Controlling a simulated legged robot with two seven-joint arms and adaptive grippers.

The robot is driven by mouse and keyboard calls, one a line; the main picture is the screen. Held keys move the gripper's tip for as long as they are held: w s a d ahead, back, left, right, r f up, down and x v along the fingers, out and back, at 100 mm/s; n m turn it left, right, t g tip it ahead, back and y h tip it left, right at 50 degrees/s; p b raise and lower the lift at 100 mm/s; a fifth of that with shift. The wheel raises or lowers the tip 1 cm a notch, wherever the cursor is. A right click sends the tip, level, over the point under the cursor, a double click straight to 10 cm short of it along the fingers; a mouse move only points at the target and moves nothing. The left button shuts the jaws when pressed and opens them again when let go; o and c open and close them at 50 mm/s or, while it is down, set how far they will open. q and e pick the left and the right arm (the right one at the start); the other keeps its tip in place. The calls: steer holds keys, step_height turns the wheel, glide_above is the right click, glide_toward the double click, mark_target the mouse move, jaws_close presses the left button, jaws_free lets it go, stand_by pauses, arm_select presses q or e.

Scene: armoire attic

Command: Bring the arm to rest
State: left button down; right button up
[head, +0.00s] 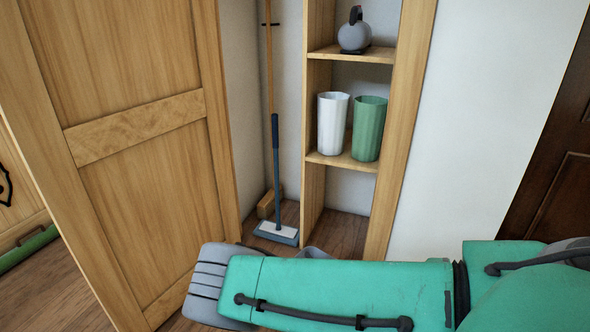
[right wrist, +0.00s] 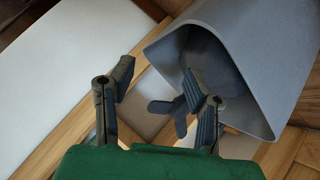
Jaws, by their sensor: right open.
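My right arm (head: 330,285), teal with a dark handle, reaches in from the right across the bottom of the head view. The fingers of its gripper cannot be made out there. In the right wrist view my right gripper (right wrist: 160,95) has its two dark fingers spread apart, with nothing held between them. A grey hollow shape (right wrist: 260,60) lies behind and beside the right-hand finger; I cannot tell what it is or whether they touch. My left gripper is not in view.
An open wooden door (head: 140,130) stands at the left. Behind my arm is a wooden shelf unit (head: 397,130) with a grey kettle-like object (head: 354,36), a white bin (head: 332,125) and a green bin (head: 368,130). A mop (head: 276,180) stands beside it. White wall is at the right.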

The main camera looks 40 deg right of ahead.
steer(key=shift+s, duration=0.1)
steer(key=s+n+g+y, duration=0.1)
steer(key=s+n+y, duration=0.15)
steer(key=s, duration=0.55)
steer(key=s+a+r+n+y, duration=0.35)
steer(key=s+a+y, duration=0.25)
steer(key=s+a, duration=0.45)
steer(key=s+a+r+n+t+y, duration=0.25)
steer(key=a+r+n, duration=0.25)
steer(key=a+r, duration=0.3)
step_height(320, 180, up, 16)
steer(key=p, duration=1.8)
steer(key=shift+a+r, duration=0.15)
steer(key=shift+a, duration=0.05)
